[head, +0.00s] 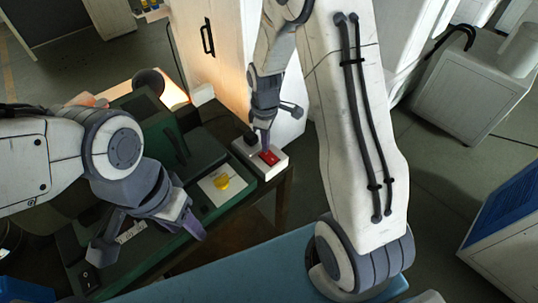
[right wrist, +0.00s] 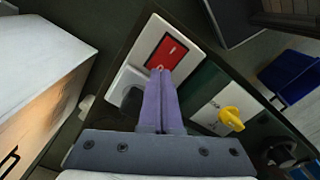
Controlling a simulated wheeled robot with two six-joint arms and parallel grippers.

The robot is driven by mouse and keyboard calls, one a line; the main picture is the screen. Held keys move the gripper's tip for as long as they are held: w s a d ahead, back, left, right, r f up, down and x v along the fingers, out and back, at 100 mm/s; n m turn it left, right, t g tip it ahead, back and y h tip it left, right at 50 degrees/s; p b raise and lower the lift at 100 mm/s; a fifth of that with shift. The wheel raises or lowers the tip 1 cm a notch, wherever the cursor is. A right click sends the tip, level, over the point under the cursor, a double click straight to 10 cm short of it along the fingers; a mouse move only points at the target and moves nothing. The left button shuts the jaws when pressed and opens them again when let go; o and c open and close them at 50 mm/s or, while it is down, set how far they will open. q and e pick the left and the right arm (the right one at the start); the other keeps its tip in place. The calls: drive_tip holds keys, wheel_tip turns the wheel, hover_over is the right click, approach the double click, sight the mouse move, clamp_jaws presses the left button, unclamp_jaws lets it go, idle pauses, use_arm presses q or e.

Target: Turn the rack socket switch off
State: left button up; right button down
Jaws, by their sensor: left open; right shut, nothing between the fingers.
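The rack socket is a white box (head: 280,164) at the bench's right end, with a red rocker switch (head: 269,158) on its top face. The red switch also shows in the right wrist view (right wrist: 166,53); I cannot tell which way it is tilted. A dark plug (right wrist: 132,99) sits in the socket beside the switch. My right gripper (head: 266,143) is shut and empty, its fingertips at the near edge of the red switch; whether they touch is unclear. My left gripper (head: 152,240) is open and empty over the bench's near left part.
A yellow knob (head: 222,182) on a pale plate is left of the socket. A black switch (head: 86,278) is at the bench's near left. A white cabinet (head: 190,40) stands behind the bench. A blue-topped surface (head: 250,268) lies in front.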

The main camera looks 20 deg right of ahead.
drive_tip(key=shift+f+b, duration=0.7)
drive_tip(key=shift+f, duration=0.25)
idle(0.6)
drive_tip(key=shift+r, duration=0.1)
wheel_tip(320, 180, up, 7)
drive_tip(key=p, duration=0.6)
idle(0.5)
drive_tip(key=shift+a, duration=0.15)
drive_tip(key=s+a+r+m+b, duration=0.1)
drive_tip(key=s+a+r+b, duration=0.2)
drive_tip(key=s+a+b, duration=0.6)
drive_tip(key=s+a+m+y+b, duration=0.1)
drive_tip(key=s+a, duration=0.4)
drive_tip(key=s, duration=0.9)
drive_tip(key=shift+s+f+m+b, duration=0.15)
drive_tip(key=shift+s+m+b, duration=0.25)
drive_tip(key=shift+b, duration=0.35)
